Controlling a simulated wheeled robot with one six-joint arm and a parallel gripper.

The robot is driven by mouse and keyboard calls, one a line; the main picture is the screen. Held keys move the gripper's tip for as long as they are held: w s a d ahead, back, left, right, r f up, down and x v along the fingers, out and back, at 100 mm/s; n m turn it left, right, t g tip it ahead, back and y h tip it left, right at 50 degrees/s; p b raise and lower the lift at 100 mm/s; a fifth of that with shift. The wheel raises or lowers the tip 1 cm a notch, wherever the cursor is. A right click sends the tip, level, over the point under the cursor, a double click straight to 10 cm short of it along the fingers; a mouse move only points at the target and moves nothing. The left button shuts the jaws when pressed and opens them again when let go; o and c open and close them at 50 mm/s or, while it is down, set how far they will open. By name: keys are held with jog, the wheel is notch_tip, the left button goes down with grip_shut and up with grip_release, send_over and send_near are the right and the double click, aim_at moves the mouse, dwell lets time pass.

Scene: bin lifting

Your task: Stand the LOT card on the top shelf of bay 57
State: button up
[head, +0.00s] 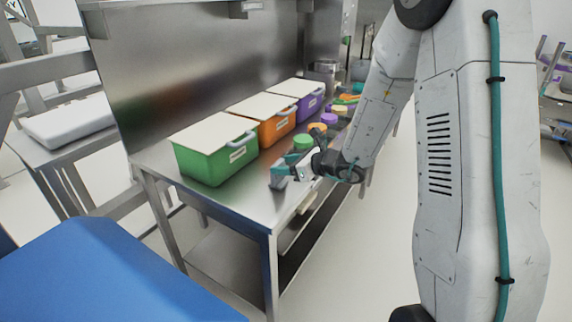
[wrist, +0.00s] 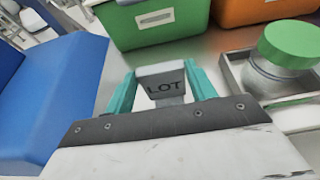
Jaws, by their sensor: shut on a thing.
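The LOT card (wrist: 163,82) is a small grey piece with dark "LOT" lettering. My gripper (wrist: 163,88) is shut on it, with a teal finger at each side. In the head view my gripper (head: 283,172) is low over the near end of the steel bench (head: 235,203), in front of the green bin. The card is too small there to make out clearly, and I cannot tell whether it touches the bench. No bay number 57 can be read in either view.
Lidded green (head: 205,160), orange (head: 270,128) and purple (head: 307,104) bins stand in a row along the bench's back. A green-lidded jar (wrist: 287,60) sits in a metal tray (wrist: 236,82) right of my gripper. A blue object (head: 95,275) stands at the near left.

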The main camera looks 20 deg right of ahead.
jog(key=shift+f, duration=0.15)
jog(key=o, duration=1.3)
jog(key=shift+c, duration=0.2)
